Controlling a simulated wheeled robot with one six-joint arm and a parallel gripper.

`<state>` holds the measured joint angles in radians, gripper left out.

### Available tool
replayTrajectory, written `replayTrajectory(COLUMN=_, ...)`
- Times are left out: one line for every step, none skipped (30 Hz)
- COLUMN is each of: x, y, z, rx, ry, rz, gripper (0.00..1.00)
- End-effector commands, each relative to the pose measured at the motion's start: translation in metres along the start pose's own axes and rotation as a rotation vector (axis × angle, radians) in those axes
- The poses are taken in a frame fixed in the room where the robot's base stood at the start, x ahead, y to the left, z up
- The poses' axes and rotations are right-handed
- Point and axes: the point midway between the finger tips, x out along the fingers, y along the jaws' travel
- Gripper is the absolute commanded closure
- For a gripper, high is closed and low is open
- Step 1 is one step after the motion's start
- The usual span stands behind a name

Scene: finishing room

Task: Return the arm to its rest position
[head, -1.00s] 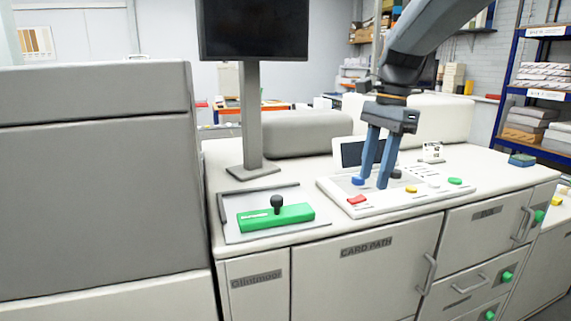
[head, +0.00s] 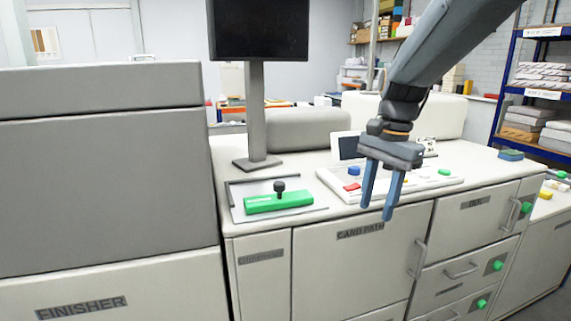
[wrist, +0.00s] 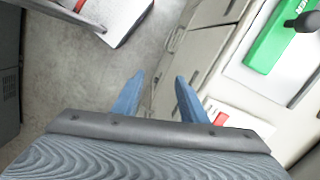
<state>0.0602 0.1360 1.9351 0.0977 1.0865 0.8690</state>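My gripper (head: 378,211) hangs from my arm with its two blue fingers pointing down, in front of the control panel. The fingers are apart with nothing between them. In the wrist view the fingertips (wrist: 158,82) are also apart and empty, above the floor and the cabinet front. The control panel (head: 440,186), with its red, blue and green buttons, lies behind my gripper and is partly hidden by it.
The finisher cabinet (head: 100,180) is at the left. Shelves (head: 545,92) stand at the right.

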Motion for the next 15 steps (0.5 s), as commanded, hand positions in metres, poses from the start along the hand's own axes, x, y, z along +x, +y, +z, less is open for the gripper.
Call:
replayTrajectory(x=0.011, y=0.006, z=0.004, rx=-0.049, ry=0.006, rz=0.002, gripper=0.61)
replayTrajectory(x=0.018, y=0.01, z=0.006, rx=-0.082, ry=0.011, rz=0.003, gripper=0.61)
replayTrajectory(x=0.028, y=0.014, z=0.009, rx=-0.128, ry=0.018, rz=0.003, gripper=0.61)
replayTrajectory(x=0.035, y=0.019, z=0.012, rx=-0.166, ry=0.024, rz=0.002, gripper=0.61)
replayTrajectory(x=0.043, y=0.023, z=0.015, rx=-0.205, ry=0.031, rz=0.002, gripper=0.61)
replayTrajectory(x=0.054, y=0.03, z=0.019, rx=-0.264, ry=0.04, rz=0.003, gripper=0.61)
replayTrajectory(x=0.064, y=0.036, z=0.022, rx=-0.312, ry=0.047, rz=0.004, gripper=0.61)
replayTrajectory(x=0.074, y=0.043, z=0.026, rx=-0.366, ry=0.055, rz=0.006, gripper=0.61)
replayTrajectory(x=0.087, y=0.052, z=0.032, rx=-0.443, ry=0.067, rz=0.007, gripper=0.61)
replayTrajectory(x=0.098, y=0.06, z=0.037, rx=-0.503, ry=0.075, rz=0.009, gripper=0.61)
replayTrajectory(x=0.108, y=0.069, z=0.043, rx=-0.566, ry=0.084, rz=0.011, gripper=0.61)
replayTrajectory(x=0.12, y=0.08, z=0.049, rx=-0.647, ry=0.096, rz=0.013, gripper=0.61)
replayTrajectory(x=0.129, y=0.088, z=0.054, rx=-0.704, ry=0.104, rz=0.016, gripper=0.61)
replayTrajectory(x=0.136, y=0.095, z=0.059, rx=-0.755, ry=0.111, rz=0.018, gripper=0.61)
replayTrajectory(x=0.144, y=0.103, z=0.064, rx=-0.814, ry=0.12, rz=0.019, gripper=0.61)
